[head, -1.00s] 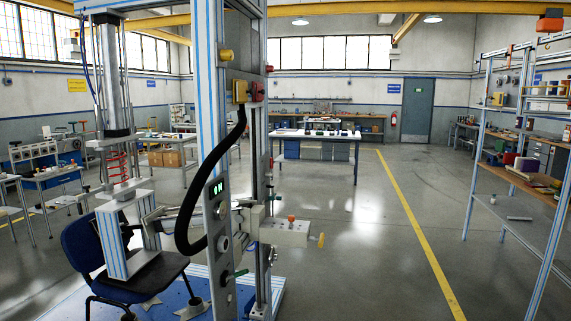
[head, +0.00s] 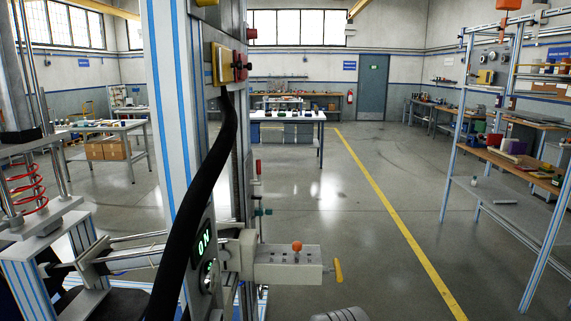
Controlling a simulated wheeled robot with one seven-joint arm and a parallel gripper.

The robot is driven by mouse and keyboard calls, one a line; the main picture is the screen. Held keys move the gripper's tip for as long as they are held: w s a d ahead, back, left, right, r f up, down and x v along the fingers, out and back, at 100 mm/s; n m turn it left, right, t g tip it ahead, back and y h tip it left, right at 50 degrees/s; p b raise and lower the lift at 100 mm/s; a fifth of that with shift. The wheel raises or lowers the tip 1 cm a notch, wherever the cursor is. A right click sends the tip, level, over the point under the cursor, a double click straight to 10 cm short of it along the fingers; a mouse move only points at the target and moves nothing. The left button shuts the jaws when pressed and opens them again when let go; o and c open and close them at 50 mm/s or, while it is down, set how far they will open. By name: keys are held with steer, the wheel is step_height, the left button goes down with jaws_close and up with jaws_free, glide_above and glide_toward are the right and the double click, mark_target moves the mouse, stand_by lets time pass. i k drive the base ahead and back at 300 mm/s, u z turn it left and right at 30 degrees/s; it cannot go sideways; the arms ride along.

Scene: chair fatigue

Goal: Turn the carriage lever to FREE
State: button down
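The test rig's upright (head: 170,110) stands close in front of me, left of centre. A pale carriage box (head: 285,265) sticks out to its right, with an orange knob (head: 297,246) on top and a yellow handle (head: 338,270) at its right end, hanging slightly tilted. A small teal-ended lever (head: 262,212) and a red-tipped part (head: 258,167) sit on the rig above the box. No FREE marking is legible, so I cannot tell which is the carriage lever or its setting. My gripper is not in view; a grey rounded part shows at the bottom edge.
A thick black hose (head: 195,205) hangs in front of the upright, by a green-lit ON display (head: 203,241). A shelf rack (head: 470,130) stands at the right. Open floor with a yellow line (head: 390,220) lies between. A white table (head: 290,117) stands behind.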

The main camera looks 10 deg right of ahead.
mark_target(259, 171)
steer(key=z, duration=1.5)
steer(key=i, duration=1.75)
steer(key=u, duration=4)
